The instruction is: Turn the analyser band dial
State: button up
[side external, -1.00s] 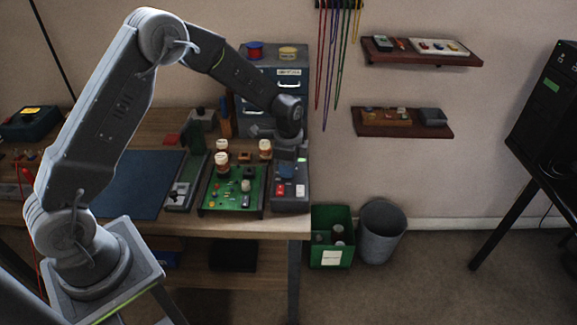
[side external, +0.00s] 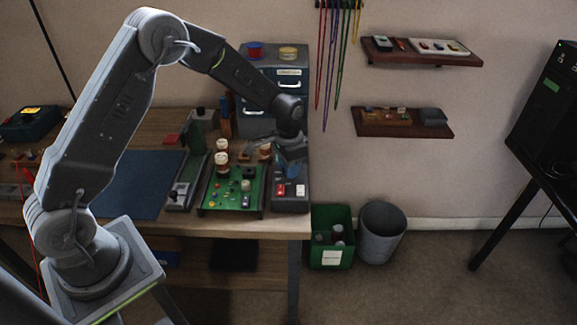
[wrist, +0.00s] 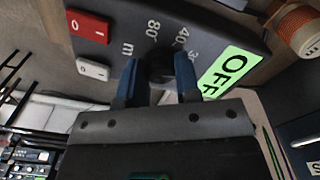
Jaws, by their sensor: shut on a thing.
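The analyser is a dark grey box (side external: 290,205) at the right front end of the bench, with a red and a white switch on its front. In the wrist view its panel (wrist: 207,30) shows printed band numbers and a bright green OFF label (wrist: 230,70). The dark band dial (wrist: 160,62) sits between my two blue fingers. My gripper (wrist: 159,78) is shut on the dial, with one finger on each side. In the side view my gripper (side external: 291,158) is over the back of the box and hides the dial, so its pointer cannot be read.
A green circuit board (side external: 228,198) with copper-wound coils (side external: 221,162) stands close to the left of the box. A grey drawer cabinet (side external: 257,85) is behind. The bench ends just right of the box, with a green bin (side external: 331,245) on the floor below.

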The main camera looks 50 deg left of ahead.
jog(key=shift+n, duration=0.6)
jog(key=o, duration=0.9)
notch_tip(320, 180, up, 14)
jog(key=shift+f, duration=0.1)
